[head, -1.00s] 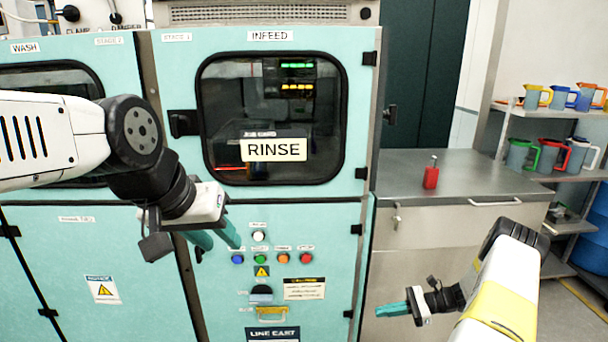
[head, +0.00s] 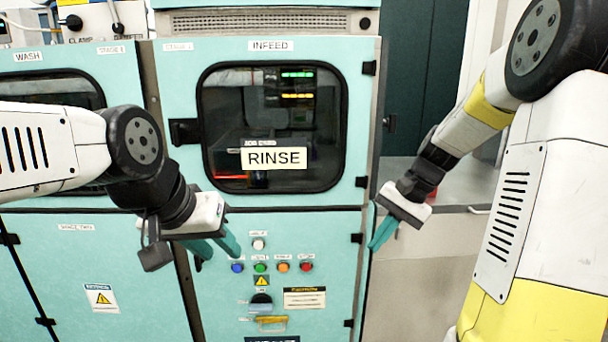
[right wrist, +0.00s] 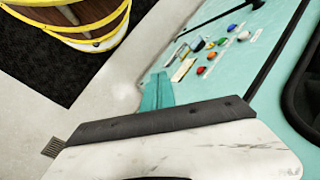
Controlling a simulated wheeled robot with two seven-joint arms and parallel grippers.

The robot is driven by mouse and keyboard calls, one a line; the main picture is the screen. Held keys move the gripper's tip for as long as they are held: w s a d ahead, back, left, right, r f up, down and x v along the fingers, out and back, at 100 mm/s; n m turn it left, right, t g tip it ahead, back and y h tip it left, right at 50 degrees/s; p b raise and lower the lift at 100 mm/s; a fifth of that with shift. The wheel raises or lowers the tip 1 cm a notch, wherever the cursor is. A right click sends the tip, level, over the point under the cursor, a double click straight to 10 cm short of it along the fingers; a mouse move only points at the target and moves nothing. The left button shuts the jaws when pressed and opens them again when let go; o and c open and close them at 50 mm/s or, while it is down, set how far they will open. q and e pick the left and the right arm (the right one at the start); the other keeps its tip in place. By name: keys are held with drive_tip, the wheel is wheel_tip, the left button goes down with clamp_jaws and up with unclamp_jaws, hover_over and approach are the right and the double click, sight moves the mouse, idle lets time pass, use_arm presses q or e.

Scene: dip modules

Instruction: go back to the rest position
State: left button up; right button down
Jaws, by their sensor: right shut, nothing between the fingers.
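My left gripper (head: 216,246) hangs in front of the teal machine, left of the row of coloured buttons. Its two teal fingers are apart, with nothing seen between them. My right gripper (head: 381,234) is in front of the machine's right edge, fingers pointing down and to the left. Its teal fingers are together and hold nothing. They also show in the right wrist view (right wrist: 157,92), with the machine's button panel beyond them.
The teal machine (head: 330,222) has a shut, windowed door with a RINSE label (head: 274,158). Coloured buttons (head: 260,267) sit below it. Bare floor (right wrist: 100,85) shows in the right wrist view.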

drive_tip(key=s+a+r+n+t+h, duration=0.1)
drive_tip(key=s+r+n+t, duration=0.2)
drive_tip(key=s, duration=0.5)
drive_tip(key=s+a+r+n+t+h, duration=0.1)
drive_tip(key=s+r+n+t+h, duration=0.1)
drive_tip(key=s+r, duration=0.4)
drive_tip(key=shift+s+a+r+n+t, duration=0.2)
drive_tip(key=shift+s+a+n+t, duration=0.25)
drive_tip(key=shift+s+n, duration=0.55)
